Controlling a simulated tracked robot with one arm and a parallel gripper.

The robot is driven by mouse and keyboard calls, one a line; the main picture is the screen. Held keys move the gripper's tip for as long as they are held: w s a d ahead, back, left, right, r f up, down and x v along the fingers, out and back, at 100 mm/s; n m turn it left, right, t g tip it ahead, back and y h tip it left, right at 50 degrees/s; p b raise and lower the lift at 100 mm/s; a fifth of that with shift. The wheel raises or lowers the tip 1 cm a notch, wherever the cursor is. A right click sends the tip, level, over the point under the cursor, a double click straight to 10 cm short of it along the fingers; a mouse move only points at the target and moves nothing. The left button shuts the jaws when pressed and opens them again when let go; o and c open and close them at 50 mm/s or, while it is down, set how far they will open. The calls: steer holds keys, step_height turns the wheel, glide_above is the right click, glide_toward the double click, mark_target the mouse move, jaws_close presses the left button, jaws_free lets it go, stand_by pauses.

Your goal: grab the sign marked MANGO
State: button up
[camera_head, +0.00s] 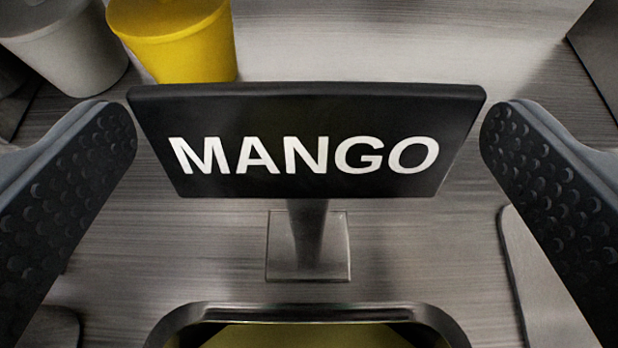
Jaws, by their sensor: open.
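The sign marked MANGO (310,185) is a black plate with white letters, in the middle of the head camera view. It stands on a short grey post (308,235) with a small square foot on a brushed metal surface. My gripper (308,140) is open, with one dark studded finger at the left of the plate and one at the right. A narrow gap shows between each fingertip and the plate's edge, so the sign lies between the fingers and is not held.
A yellow tub (185,40) and a grey-white tub (68,45) stand behind the sign at the upper left. A metal-rimmed opening (300,311) with yellow-green inside lies in front of the foot. A pale flat panel (545,290) is at the lower right.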

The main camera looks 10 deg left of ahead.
mark_target(306, 160)
steer(key=shift+x, duration=1.75)
steer(key=c, duration=1.4)
steer(key=shift+r, duration=0.1)
